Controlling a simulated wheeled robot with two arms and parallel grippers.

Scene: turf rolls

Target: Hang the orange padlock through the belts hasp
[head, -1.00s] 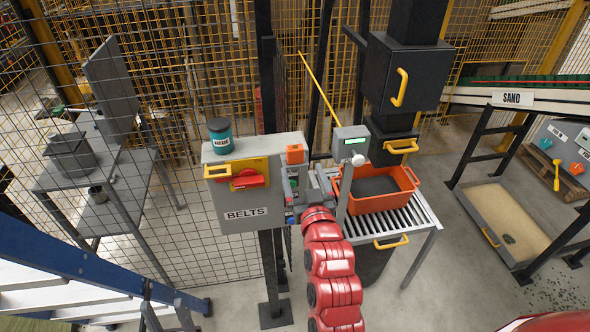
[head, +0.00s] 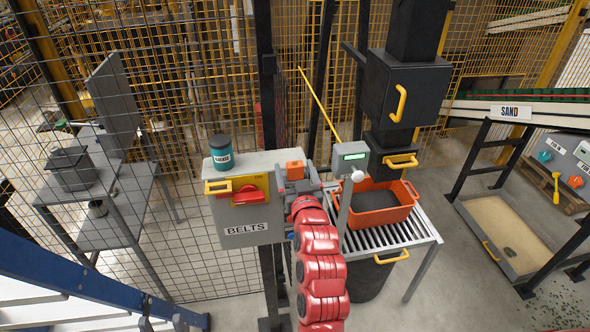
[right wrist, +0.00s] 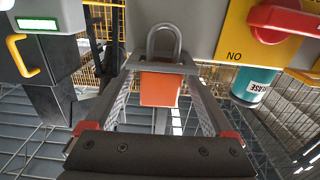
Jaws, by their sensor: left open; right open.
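The orange padlock (head: 295,170) is at the upper right corner of the grey BELTS box (head: 226,212). My right gripper (head: 297,183) is open in front of that corner, just below the padlock. In the right wrist view, which looks upside down, the padlock's orange body (right wrist: 159,88) shows between the spread fingers (right wrist: 160,72). Its grey shackle (right wrist: 163,42) points towards the grey box. I cannot tell whether the fingers touch the padlock. The hasp cannot be made out; my gripper covers that part of the box. My left gripper is not in view.
A teal grease can (head: 221,153) stands on the box, above a yellow plate with a red switch (head: 248,195). Right of my gripper is a grey post with a display (head: 350,158), then an orange crate (head: 376,216) on rollers. A blue ladder (head: 75,275) is at lower left.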

